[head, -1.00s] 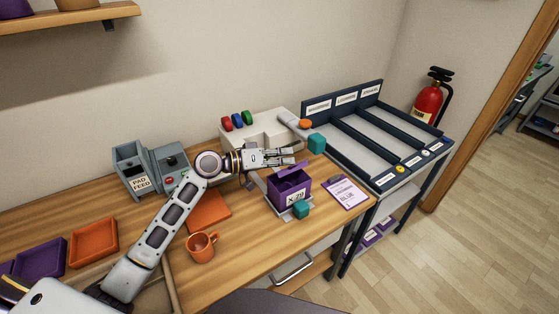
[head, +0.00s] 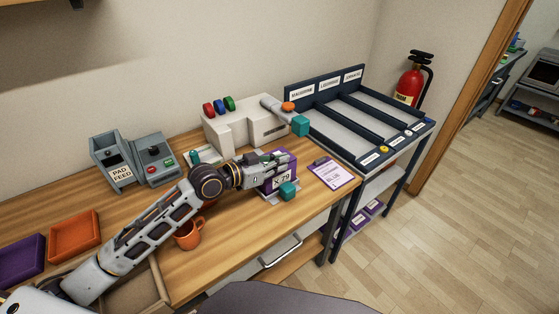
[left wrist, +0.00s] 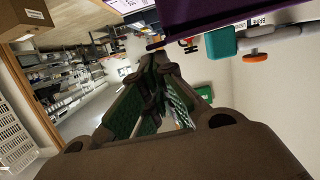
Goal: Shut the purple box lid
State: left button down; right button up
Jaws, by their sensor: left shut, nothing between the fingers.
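The purple box (head: 281,182), labelled X 79, stands on its holder near the front right of the wooden bench. My left gripper (head: 284,158) is shut and empty, level with the box's top. It hides most of the lid in the head view, so I cannot tell how far the lid is open. In the left wrist view, the shut fingers (left wrist: 160,68) point away, and a dark purple surface of the box (left wrist: 215,12) runs close above them. I cannot tell whether they touch it. My right gripper is not in view.
A teal block (head: 288,190) sits at the holder's front. A white machine (head: 245,125) with coloured buttons stands behind. The orange mug (head: 187,236) is just below my left arm. A clipboard (head: 332,173) lies right of the box; a sorting rack (head: 360,118) stands beyond.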

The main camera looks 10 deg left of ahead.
pick_arm(q)
jog(key=shift+f, duration=0.3)
jog(key=shift+s, duration=0.1)
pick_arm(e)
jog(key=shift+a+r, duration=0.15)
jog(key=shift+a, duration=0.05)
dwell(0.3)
